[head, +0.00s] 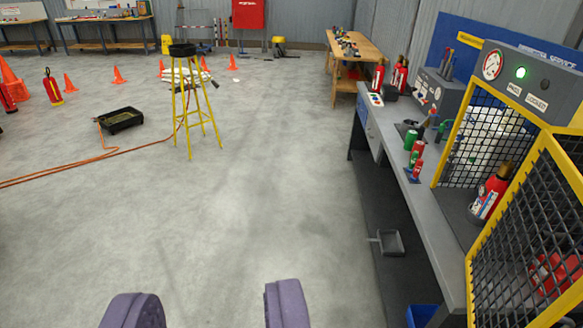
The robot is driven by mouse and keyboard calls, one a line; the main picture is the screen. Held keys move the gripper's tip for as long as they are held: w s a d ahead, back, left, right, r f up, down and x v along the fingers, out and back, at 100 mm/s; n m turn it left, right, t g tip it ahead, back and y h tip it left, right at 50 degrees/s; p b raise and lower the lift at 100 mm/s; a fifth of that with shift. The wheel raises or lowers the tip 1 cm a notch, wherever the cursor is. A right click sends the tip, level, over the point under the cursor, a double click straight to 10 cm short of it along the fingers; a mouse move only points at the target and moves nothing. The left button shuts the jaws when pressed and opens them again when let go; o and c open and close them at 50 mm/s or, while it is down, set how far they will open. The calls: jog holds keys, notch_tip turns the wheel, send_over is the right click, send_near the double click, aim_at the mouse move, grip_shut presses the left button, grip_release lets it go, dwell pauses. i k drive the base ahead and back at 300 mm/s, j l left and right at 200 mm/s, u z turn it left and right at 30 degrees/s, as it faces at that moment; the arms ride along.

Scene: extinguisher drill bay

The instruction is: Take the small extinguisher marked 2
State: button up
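My gripper (210,308) shows as two purple fingers at the bottom of the view, wide apart with bare floor between them. Several red extinguishers are in view, and I cannot read a 2 on any of them. One extinguisher (490,193) with a white label stands inside the open yellow mesh cage on the right bench. Another red body (550,272) is partly hidden behind the cage's mesh door. One extinguisher (53,88) stands on the floor at far left.
The grey bench (428,215) runs along the right, with small red and green cylinders (413,148) on it. The yellow mesh door (530,225) juts out at lower right. A yellow stool (187,105), a black tray (120,119) and an orange hose (75,163) are left. The middle floor is clear.

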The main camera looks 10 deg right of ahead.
aim_at(491, 194)
jog(key=i+l, duration=0.4)
jog(key=i+l+u, duration=0.1)
jog(key=l, duration=0.45)
jog(key=i+l+u, duration=0.15)
jog(key=l, duration=0.35)
jog(key=i+l+u, duration=0.1)
jog(key=l, duration=0.45)
jog(key=k+l, duration=0.15)
jog(key=l, duration=0.25)
jog(key=k+l+u, duration=0.1)
jog(key=l, duration=0.25)
jog(key=k+l, duration=0.25)
jog(key=k+l+u, duration=0.1)
jog(key=l, duration=0.4)
jog(key=k+l, duration=0.25)
jog(key=l+u, duration=0.05)
jog(key=l, duration=0.05)
